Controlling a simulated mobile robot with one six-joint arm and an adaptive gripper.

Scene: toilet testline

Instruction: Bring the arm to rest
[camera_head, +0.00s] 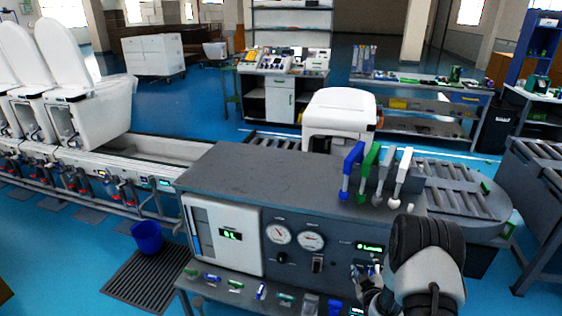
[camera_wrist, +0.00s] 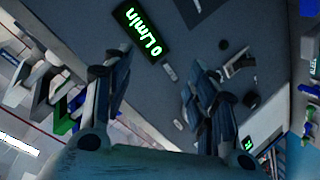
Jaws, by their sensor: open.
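My gripper (camera_head: 366,284) is in front of the grey test bench (camera_head: 285,170), close to the right part of its control panel. A green lit display reading 0 L/min (camera_wrist: 142,32) and small panel fittings (camera_wrist: 240,66) lie beyond the fingertips. Whether a fingertip touches the panel, I cannot tell.
Blue, green, grey and white handles (camera_head: 375,172) stand upright on the bench's right side. A lower shelf (camera_head: 225,290) with small parts runs below the panel. A blue bucket (camera_head: 147,237) stands on the floor at left. White toilets (camera_head: 90,100) line the conveyor.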

